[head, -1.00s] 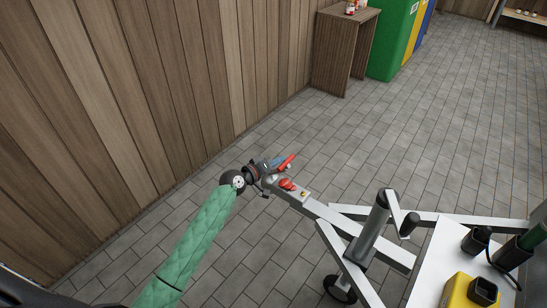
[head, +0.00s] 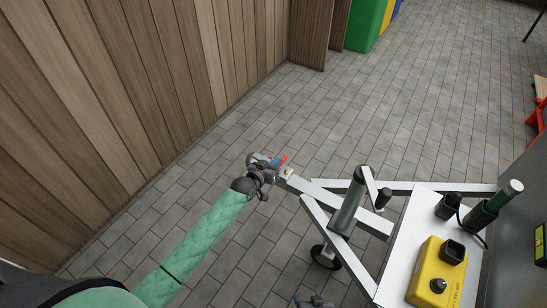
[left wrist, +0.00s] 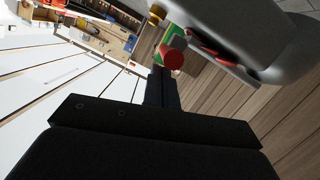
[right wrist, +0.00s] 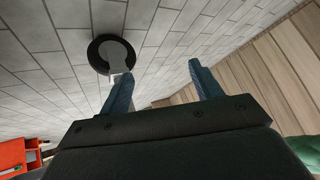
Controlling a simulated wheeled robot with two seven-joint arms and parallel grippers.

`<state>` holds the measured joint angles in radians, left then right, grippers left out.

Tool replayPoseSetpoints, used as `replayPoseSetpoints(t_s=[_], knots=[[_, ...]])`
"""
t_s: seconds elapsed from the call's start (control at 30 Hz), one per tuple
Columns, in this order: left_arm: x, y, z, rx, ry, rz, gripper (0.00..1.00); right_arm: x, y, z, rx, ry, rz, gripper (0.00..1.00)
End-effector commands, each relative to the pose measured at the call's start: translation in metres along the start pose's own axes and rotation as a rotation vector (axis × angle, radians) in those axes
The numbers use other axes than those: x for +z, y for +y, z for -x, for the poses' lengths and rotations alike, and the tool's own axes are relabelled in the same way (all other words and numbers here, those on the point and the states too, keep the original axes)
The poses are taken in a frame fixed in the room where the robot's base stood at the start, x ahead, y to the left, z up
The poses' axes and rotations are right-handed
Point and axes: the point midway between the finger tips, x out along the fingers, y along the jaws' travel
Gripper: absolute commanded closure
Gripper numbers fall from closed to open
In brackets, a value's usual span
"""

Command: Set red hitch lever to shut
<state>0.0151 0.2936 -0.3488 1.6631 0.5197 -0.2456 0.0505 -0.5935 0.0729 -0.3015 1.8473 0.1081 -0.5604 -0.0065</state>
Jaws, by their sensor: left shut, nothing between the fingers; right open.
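The trailer's grey hitch (head: 271,171) is at the far end of the drawbar in the head view; its body fills the upper right of the left wrist view (left wrist: 262,45). The red hitch lever (head: 281,162) sticks up there, and its round red end (left wrist: 173,60) shows in the left wrist view. My left gripper (head: 270,163) is shut and empty, with its fingertips close beside the lever; I cannot tell if they touch. My arm partly hides the hitch. My right gripper (right wrist: 157,78) is open and empty; its tips show at the bottom of the head view (head: 316,300).
The drawbar carries a jockey-wheel post (head: 348,205) with a crank and a wheel (head: 325,257). A yellow control box (head: 437,272) stands on the white deck (head: 405,240) at right. A wooden wall (head: 130,90) is at left. The paved floor is open beyond.

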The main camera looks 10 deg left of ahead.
Motion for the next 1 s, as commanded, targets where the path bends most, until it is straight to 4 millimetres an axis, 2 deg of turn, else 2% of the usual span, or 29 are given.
replayPoseSetpoints(t_s=[0.43, 0.57, 0.87, 1.0], knots=[[0.006, 0.001, -0.001, 0.0, -0.001, 0.002, 1.0, 0.016, -0.003, 0.006, -0.001, -0.021, -0.007, 0.36], [0.006, 0.001, -0.001, 0.0, -0.001, 0.002, 1.0, 0.015, -0.003, 0.006, -0.001, -0.02, -0.007, 0.36], [-0.002, 0.002, -0.001, 0.0, -0.001, 0.002, 1.0, 0.001, -0.003, 0.009, -0.001, -0.023, -0.003, 0.36], [-0.015, 0.003, -0.001, 0.0, 0.0, 0.002, 1.0, -0.029, -0.009, 0.031, -0.006, -0.032, 0.0, 0.36]])
